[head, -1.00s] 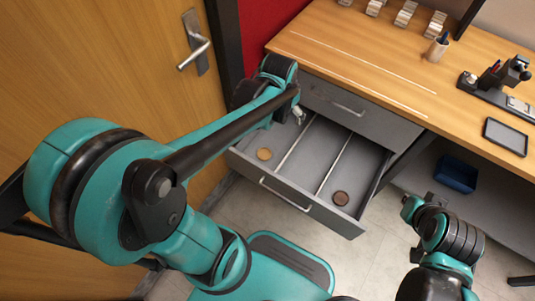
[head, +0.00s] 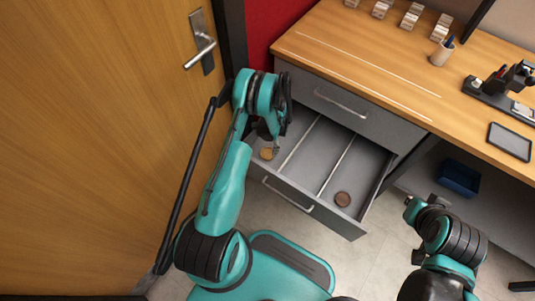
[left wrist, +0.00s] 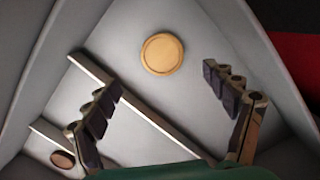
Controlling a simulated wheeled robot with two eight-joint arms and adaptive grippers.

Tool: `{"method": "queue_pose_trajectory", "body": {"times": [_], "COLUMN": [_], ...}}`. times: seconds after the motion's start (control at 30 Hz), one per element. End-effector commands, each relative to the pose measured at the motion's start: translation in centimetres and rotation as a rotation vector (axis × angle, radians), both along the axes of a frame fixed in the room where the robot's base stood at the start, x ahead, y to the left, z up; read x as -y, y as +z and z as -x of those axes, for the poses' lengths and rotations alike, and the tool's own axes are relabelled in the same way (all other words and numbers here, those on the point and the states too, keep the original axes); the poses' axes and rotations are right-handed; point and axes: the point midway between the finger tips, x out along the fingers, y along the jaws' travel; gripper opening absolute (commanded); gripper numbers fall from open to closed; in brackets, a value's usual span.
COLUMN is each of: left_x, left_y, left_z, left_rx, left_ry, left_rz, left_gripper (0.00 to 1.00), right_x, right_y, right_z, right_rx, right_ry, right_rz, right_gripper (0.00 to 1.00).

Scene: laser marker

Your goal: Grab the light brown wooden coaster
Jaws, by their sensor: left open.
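The light brown wooden coaster (head: 267,153) lies flat in the left compartment of the open drawer (head: 318,207). In the left wrist view the coaster (left wrist: 162,54) shows whole, beyond the fingertips and between their lines. My left gripper (head: 275,146) is over the left compartment, just above and beside the coaster in the head view. In the left wrist view its two fingers (left wrist: 163,82) are wide apart with nothing between them. A darker brown coaster (head: 342,199) lies in the right compartment; it also shows in the left wrist view (left wrist: 62,159). My right arm is at the lower right; its fingers are not clear.
Two thin dividers (head: 337,164) split the drawer. A shut drawer (head: 337,104) is above it, under the wooden desktop (head: 385,85). A wooden door (head: 90,120) is at left. A blue bin (head: 459,177) stands under the desk.

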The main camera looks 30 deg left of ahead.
Motion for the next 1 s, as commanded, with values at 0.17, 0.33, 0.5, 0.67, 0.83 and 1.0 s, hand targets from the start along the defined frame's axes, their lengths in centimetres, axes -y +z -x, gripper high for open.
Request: {"method": "queue_pose_trajectory", "body": {"times": [0.17, 0.33, 0.5, 0.67, 0.83, 1.0], "left_x": [-0.2, -0.4, -0.7, -0.8, -0.8, -0.8], "left_y": [-2.4, -4.0, -6.7, -7.5, -7.4, -7.4], "left_z": [0.2, 0.3, 0.4, 0.5, 0.5, 0.5], "left_rx": [-0.001, 0.000, 0.000, 0.000, 0.000, 0.000], "left_ry": [-0.001, -0.001, -0.001, -0.001, -0.001, 0.000], "left_rz": [0.000, 0.000, 0.000, 0.000, 0.000, 0.000], "left_gripper": [0.85, 0.85, 0.85, 0.85, 0.80, 0.35], "right_x": [0.0, 0.0, 0.0, 0.0, 0.0, 0.0], "right_y": [-1.0, -2.0, -3.5, -3.8, -3.6, -3.6], "right_z": [0.0, 0.0, 0.0, 0.0, 0.0, 0.0], "right_rx": [0.000, 0.000, 0.000, 0.000, 0.000, 0.000], "right_ry": [0.000, 0.000, 0.000, 0.000, 0.000, 0.000], "right_rz": [0.000, 0.000, 0.000, 0.000, 0.000, 0.000], "right_gripper": [0.00, 0.00, 0.00, 0.00, 0.00, 0.00]}}
